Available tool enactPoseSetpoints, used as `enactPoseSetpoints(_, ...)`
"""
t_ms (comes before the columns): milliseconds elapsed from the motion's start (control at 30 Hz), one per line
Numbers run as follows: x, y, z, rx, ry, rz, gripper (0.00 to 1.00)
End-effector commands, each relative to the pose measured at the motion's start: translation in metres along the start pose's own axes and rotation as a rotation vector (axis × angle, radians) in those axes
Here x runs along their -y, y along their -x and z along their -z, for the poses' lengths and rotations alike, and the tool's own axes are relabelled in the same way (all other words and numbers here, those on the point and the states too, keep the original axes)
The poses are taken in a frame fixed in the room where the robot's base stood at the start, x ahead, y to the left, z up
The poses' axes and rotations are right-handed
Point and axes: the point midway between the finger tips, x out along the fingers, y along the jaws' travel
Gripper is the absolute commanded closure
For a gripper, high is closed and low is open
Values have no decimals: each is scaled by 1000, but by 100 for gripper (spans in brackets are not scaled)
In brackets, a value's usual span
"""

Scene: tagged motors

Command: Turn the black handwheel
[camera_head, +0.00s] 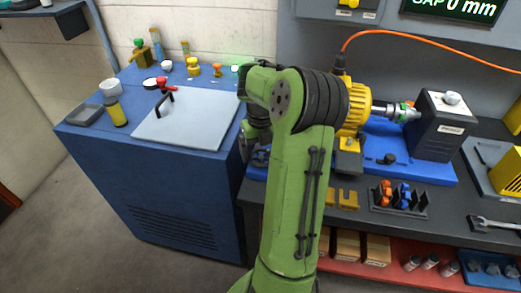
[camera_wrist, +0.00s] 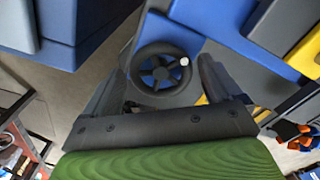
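The black handwheel (camera_wrist: 160,74) shows in the wrist view as a dark ring with spokes, blue showing between them, and a pale knob at its upper right rim. My gripper (camera_wrist: 162,68) is open, with one dark finger on each side of the wheel. I cannot tell whether the fingers touch the rim. In the head view my green arm hides most of this area. Only a small part of the handwheel (camera_head: 261,158) shows beside the arm, at the left end of the blue machine base.
A yellow motor (camera_head: 355,105) and a dark block (camera_head: 440,125) stand on the blue base (camera_head: 410,165), with an orange cable above. A display (camera_head: 455,8) reads "GAP 0 mm". A blue cabinet (camera_head: 180,185) with small items stands left. A rack of orange and blue parts (camera_head: 398,198) sits in front.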

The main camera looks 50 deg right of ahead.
Motion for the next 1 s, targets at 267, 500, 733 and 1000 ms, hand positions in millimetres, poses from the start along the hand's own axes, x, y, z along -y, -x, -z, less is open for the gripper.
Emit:
enactPoseSetpoints(267,0,0,0,0,0,0,52)
enactPoseSetpoints(500,0,0,0,0,22,1,52)
enactPoseSetpoints(733,-1,0,0,0,127,1,52)
enactPoseSetpoints(1000,-2,1,0,0,357,1,52)
